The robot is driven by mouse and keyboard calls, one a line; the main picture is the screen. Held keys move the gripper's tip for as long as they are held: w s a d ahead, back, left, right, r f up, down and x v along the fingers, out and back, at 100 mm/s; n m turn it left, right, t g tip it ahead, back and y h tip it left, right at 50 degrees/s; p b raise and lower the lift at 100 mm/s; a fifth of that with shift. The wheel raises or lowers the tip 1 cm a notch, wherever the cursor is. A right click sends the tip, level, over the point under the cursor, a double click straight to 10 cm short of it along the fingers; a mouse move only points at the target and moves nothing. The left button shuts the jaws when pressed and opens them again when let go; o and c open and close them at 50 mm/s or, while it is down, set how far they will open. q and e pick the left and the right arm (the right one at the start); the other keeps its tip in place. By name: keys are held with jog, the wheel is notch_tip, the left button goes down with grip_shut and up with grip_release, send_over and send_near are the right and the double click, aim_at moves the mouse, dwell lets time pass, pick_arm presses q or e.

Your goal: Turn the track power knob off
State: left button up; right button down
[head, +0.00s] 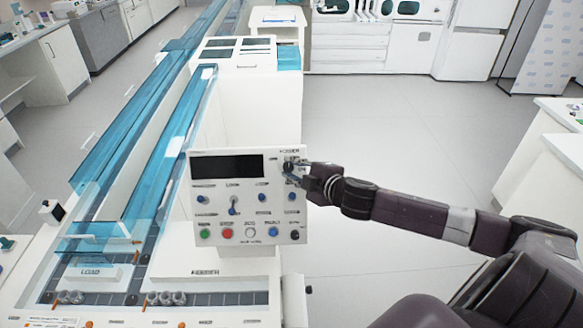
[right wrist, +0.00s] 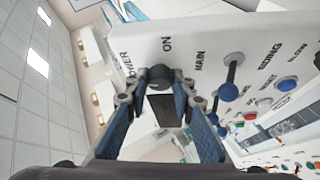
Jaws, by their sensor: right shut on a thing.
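The white control panel (head: 225,213) stands at the middle of the head view and fills the upper right of the right wrist view (right wrist: 220,35). The dark, round power knob (right wrist: 159,74) is near the printed words POWER, ON and MAIN. In the head view it is at the panel's top right corner, largely hidden by my right gripper (head: 293,170). My right gripper (right wrist: 158,92) has its blue-padded fingers on both sides of the knob, shut on it. The knob's pointer direction is too small to tell. My left gripper is not in view.
Grey and blue lever switches (right wrist: 231,75) and coloured buttons (head: 227,232) sit close to the knob on the panel. A dark display (head: 223,167) is at its top left. Blue-covered track (head: 150,115) runs behind. Open floor (head: 400,130) lies right of the panel.

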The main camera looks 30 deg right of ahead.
jog(key=shift+r+n+g, duration=0.1)
jog(key=shift+n+g, duration=0.3)
jog(key=shift+n, duration=0.5)
jog(key=c, duration=1.7)
grip_release()
jog(key=shift+o, duration=0.2)
jog(key=shift+s+r, duration=0.15)
jog(key=shift+s, duration=0.35)
jog(key=s, duration=2)
jog(key=shift+d, duration=0.35)
